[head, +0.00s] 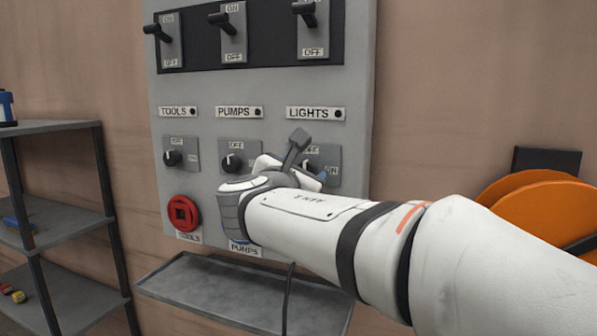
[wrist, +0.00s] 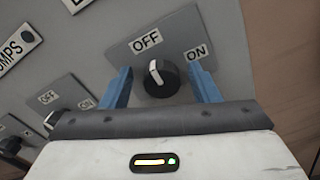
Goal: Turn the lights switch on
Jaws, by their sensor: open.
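The lights rotary switch is a black round knob (wrist: 160,78) on a grey plate marked OFF and ON, centred in the wrist view. Its white pointer line points up towards OFF. In the head view its plate (head: 331,160) sits below the LIGHTS label (head: 315,113), and my arm hides much of it. My gripper (wrist: 160,88) is open, with one blue finger on each side of the knob. A gap shows between each finger and the knob, so I see no grip on it.
The pumps knob (head: 232,162) and tools knob (head: 173,158) are to the left. Three black levers, including the one above LIGHTS (head: 304,9), line the panel's top. A red tools button (head: 183,214) and a grey ledge (head: 240,296) are lower. An orange disc (head: 540,215) is at right.

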